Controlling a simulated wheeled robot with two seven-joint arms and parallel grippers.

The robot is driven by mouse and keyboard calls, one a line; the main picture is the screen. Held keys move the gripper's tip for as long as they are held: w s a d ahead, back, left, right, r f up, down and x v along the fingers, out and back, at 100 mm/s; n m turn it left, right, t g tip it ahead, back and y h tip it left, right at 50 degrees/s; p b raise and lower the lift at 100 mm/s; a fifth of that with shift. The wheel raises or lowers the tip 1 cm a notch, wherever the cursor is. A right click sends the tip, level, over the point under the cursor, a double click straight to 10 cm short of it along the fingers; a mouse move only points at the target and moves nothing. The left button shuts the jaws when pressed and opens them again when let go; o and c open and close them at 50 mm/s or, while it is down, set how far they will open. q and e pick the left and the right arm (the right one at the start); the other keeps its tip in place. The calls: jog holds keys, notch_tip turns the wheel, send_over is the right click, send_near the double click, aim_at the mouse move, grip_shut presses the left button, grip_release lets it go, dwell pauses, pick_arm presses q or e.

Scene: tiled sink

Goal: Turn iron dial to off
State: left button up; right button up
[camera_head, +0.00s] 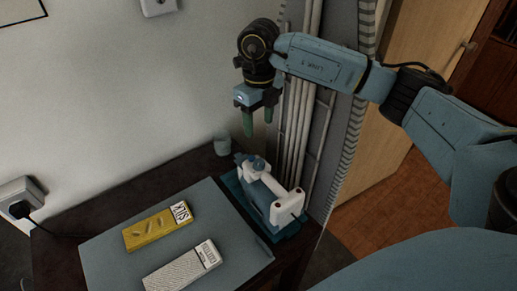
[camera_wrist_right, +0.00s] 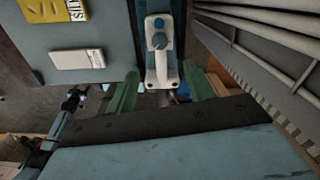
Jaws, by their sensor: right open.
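The iron (camera_head: 268,193) is white and blue and stands on a teal base at the right end of a dark table. A round blue knob (camera_head: 259,165), which looks like its dial, sits on top near its far end. In the right wrist view the iron (camera_wrist_right: 163,72) lies ahead, with the blue knob (camera_wrist_right: 159,41) on it. My right gripper (camera_head: 258,120) is open and empty, its green fingers pointing down above and beyond the iron, apart from it. The dial's setting is too small to read. My left gripper is not visible in the head view.
A grey board (camera_head: 110,255) on the table holds a yellow box (camera_head: 157,229) and a white box (camera_head: 183,267). White pipes (camera_head: 299,100) run upward behind the iron. A socket with a plug (camera_head: 20,203) is at left.

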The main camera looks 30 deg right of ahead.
aim_at(259, 162)
notch_tip(259, 162, down, 14)
jog(key=m+p, duration=0.1)
jog(key=m, duration=0.6)
jog(key=m+p, duration=0.1)
jog(key=m, duration=0.3)
jog(key=shift+r+p, duration=0.25)
jog(key=shift+p, duration=0.1)
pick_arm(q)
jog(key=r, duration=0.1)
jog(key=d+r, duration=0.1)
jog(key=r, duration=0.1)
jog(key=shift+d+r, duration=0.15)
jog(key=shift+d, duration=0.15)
pick_arm(e)
jog(key=c, duration=0.9)
jog(key=shift+c, duration=0.4)
